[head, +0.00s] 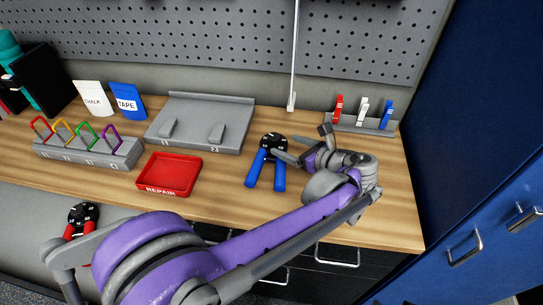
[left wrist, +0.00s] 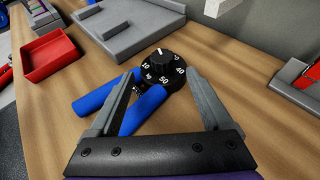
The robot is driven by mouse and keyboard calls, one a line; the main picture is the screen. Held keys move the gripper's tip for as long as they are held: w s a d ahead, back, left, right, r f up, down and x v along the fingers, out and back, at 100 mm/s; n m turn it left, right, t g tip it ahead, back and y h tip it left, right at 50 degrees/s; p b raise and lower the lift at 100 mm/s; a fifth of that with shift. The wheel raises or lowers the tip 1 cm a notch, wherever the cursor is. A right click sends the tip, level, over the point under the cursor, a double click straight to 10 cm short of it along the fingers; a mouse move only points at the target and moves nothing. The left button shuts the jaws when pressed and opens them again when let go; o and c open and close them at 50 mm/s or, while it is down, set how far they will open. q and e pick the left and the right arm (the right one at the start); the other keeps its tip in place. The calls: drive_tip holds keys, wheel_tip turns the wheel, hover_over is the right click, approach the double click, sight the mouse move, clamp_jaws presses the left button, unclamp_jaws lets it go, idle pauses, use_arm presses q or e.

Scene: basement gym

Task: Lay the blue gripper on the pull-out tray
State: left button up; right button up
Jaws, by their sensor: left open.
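The blue gripper (head: 270,158) is a hand exerciser with a round black dial and two blue handles. It lies on the wooden bench, handles toward the front edge. My left gripper (head: 282,145) is open, its fingers at the dial from the right. In the left wrist view the dial of the blue gripper (left wrist: 163,88) shows between and beyond the two fingers; I cannot tell whether they touch it. A grey surface (head: 30,215) below the bench edge at left looks like the pull-out tray; my arm hides part of it. My right gripper is not in view.
A red-handled gripper (head: 82,214) lies on the grey surface. A red REPAIR tray (head: 168,175), grey numbered stand (head: 203,122), carabiner rack (head: 88,152) and clip holder (head: 362,125) stand on the bench. A blue cabinet (head: 480,150) borders the right. Bare wood lies left of the blue handles.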

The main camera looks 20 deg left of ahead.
sight(279, 140)
use_arm(q)
drive_tip(key=x, duration=0.5)
drive_tip(key=shift+w+a, duration=0.3)
drive_tip(key=shift+w, duration=0.05)
drive_tip(key=shift+c, duration=0.2)
clamp_jaws()
